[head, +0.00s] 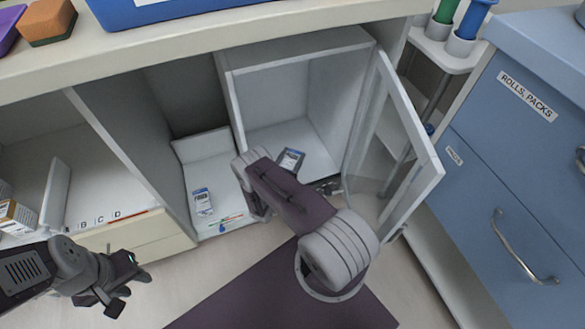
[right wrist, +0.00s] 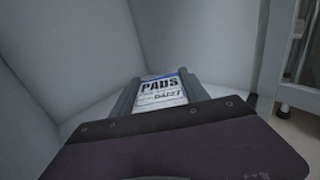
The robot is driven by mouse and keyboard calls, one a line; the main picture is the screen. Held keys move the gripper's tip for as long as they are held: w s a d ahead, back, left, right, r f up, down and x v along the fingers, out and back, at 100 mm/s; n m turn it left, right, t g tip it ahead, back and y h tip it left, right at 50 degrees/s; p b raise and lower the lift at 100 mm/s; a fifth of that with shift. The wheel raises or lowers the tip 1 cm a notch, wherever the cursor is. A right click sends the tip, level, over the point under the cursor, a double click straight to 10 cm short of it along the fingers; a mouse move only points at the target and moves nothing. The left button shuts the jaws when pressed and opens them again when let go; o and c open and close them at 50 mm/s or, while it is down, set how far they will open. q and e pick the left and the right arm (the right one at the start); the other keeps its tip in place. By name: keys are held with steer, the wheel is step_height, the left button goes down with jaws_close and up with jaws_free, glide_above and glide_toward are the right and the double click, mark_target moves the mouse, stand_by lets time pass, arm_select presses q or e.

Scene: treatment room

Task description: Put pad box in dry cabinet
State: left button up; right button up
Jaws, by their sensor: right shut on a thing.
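The pad box (head: 291,160) is white with a blue edge and reads "PADS" in the right wrist view (right wrist: 162,90). My right gripper (right wrist: 163,92) is shut on it, with a grey finger on each side. In the head view the box shows just beyond my purple gripper body, inside the white cabinet (head: 268,135) with its glazed door (head: 392,130) swung open to the right. I cannot tell whether the box touches the cabinet floor. My left gripper (head: 132,285) is empty, with its fingers apart, at the lower left, before the drawer front.
A similar blue-and-white box (head: 202,201) stands in a white tray in the compartment to the left, with thin coloured items before it. Left shelves hold a divider and small boxes (head: 16,217). Blue drawers (head: 500,170) and a cart (head: 450,55) stand right of the open door.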

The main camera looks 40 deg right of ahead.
mark_target(292, 163)
step_height(292, 163, down, 4)
steer(key=b, duration=0.3)
steer(key=shift+f, duration=0.15)
steer(key=shift+r, duration=0.2)
steer(key=shift+f, duration=0.2)
steer(key=o, duration=1.4)
steer(key=shift+r, duration=0.15)
